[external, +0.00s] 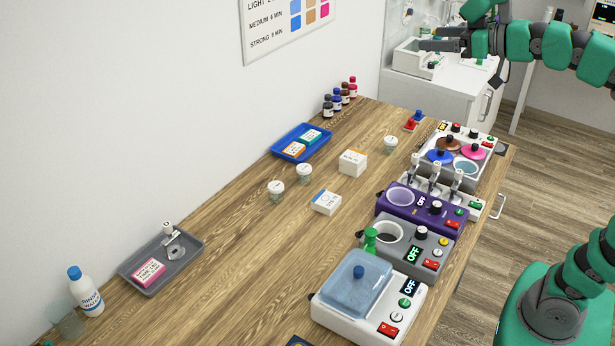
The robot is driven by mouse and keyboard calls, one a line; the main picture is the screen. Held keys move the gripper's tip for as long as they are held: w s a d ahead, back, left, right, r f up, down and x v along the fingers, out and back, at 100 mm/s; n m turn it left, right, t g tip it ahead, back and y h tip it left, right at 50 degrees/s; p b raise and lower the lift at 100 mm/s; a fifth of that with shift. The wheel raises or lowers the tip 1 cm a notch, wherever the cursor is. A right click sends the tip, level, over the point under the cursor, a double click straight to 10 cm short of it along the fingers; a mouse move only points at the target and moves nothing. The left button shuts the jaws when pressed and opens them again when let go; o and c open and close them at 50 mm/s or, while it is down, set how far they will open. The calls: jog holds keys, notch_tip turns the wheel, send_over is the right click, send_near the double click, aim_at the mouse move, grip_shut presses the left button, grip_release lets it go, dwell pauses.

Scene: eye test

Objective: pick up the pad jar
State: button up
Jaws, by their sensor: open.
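Three small clear jars with white lids stand upright on the wooden table: one jar (304,175) near the middle, a second jar (276,192) just in front of it to the left, and a third jar (390,146) farther back to the right. Their labels are too small to read, so I cannot tell which is the pad jar. My gripper (432,39) is at the top right, open and empty, with dark fingers pointing left. It is high up and well apart from all three jars.
White boxes (353,163) (326,202) stand near the jars. A blue tray (275,152) and a grey tray (193,258) lie along the wall side. Several machines, including a purple bath (404,215), line the right edge. Bare table (235,245) lies left of centre.

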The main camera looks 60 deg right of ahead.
jog(key=shift+c, duration=0.3)
jog(key=shift+c, duration=1.3)
